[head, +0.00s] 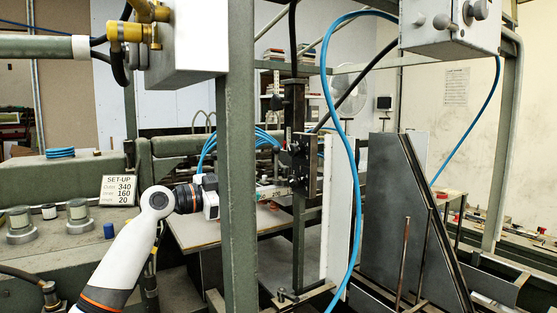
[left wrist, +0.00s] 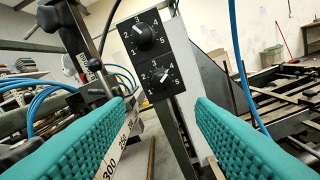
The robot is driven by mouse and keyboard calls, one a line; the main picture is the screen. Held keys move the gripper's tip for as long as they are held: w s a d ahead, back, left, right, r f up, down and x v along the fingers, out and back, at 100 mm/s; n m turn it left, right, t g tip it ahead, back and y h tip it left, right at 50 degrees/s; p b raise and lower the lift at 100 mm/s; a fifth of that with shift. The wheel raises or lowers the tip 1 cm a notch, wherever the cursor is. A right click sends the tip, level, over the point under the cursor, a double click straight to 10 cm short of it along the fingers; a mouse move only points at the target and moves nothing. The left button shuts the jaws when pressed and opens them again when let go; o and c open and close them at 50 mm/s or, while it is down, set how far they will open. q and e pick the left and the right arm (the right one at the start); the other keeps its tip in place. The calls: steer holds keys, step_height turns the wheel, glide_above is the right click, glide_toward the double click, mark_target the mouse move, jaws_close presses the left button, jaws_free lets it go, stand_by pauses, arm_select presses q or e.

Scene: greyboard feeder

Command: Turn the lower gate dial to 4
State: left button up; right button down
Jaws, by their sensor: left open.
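In the left wrist view a black dial panel holds the upper dial (left wrist: 143,34) and the lower gate dial (left wrist: 160,82). The lower dial is a black knob with white numbers around it, and its white mark appears to point up and right, near the 4. The upper dial's mark points up and left. My left gripper (left wrist: 165,108) is open, its teal ribbed fingers on either side below the lower dial and apart from it. In the head view my left gripper (head: 210,198) is left of the dial panel (head: 305,165), its fingers hidden behind a green post. My right gripper is not in view.
The green post (head: 238,150) stands in front of my left gripper. A scale bar (head: 272,192) lies beside the panel. Blue hoses (head: 357,185) hang right of it, near a grey slanted plate (head: 400,220). A set-up card (head: 118,189) stands at left.

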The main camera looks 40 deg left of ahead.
mark_target(290, 182)
arm_select(q)
steer(key=w+d+p, duration=0.1)
steer(key=w+p, duration=0.1)
steer(key=w, duration=0.1)
steer(key=w+d+n+p, duration=0.1)
steer(key=w+d+p, duration=0.1)
steer(key=w+p, duration=0.1)
steer(key=w+d+n+p, duration=0.1)
steer(key=w+p, duration=0.1)
steer(key=w, duration=0.1)
steer(key=shift+w+d+r, duration=0.15)
steer(key=shift+w+r, duration=0.1)
steer(key=shift+w, duration=0.15)
steer(key=shift+w+d+f, duration=0.15)
steer(key=shift+w, duration=0.25)
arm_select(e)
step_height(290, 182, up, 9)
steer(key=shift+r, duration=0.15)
